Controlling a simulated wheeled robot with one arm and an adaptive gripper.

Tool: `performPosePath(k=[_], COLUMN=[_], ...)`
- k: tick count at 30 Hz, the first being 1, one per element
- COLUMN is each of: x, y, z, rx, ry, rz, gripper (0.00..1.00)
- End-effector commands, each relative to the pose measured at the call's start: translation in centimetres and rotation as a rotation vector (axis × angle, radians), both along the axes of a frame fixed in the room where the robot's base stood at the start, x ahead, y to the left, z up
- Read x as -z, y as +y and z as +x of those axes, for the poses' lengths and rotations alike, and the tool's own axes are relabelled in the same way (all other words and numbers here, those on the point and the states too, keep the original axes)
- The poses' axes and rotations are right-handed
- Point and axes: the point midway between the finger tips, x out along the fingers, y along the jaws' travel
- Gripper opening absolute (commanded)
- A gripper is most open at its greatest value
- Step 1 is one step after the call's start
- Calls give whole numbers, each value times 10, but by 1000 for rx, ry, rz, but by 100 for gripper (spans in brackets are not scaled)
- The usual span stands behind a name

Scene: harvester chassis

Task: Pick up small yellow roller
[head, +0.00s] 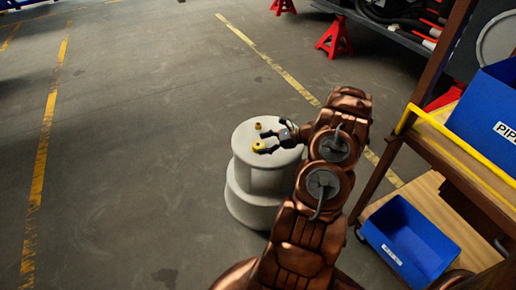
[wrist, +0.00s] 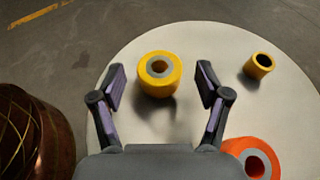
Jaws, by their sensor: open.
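A yellow roller (wrist: 159,73) with a grey core stands upright on a round pale pedestal top (wrist: 215,38). A smaller yellow roller (wrist: 260,66) with a dark hole stands to its right. In the head view they are a yellow roller (head: 258,147) at the fingers and a smaller one (head: 258,126) beyond. My gripper (wrist: 161,82) is open and empty, its two fingers on either side of the larger yellow roller with gaps showing. The smaller roller is outside the right finger. My gripper also shows in the head view (head: 266,141), over the pedestal (head: 262,178).
An orange roller (wrist: 252,160) with a grey core is at the lower right, partly cut off by my gripper. A wooden shelf (head: 430,200) with blue bins (head: 410,240) stands to the right. Red jack stands (head: 334,38) are farther back. The floor left is clear.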

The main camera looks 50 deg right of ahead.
Motion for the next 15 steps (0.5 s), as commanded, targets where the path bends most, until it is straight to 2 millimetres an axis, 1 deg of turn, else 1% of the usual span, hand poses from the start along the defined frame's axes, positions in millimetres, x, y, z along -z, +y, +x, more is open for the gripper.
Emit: performPosePath(k=[1,6,15], x=[4,10,11], y=[4,13,16], z=[3,16,19], rx=[-2,-1,0], ry=[2,1,0], rz=[-1,0,0], gripper=[76,76,76])
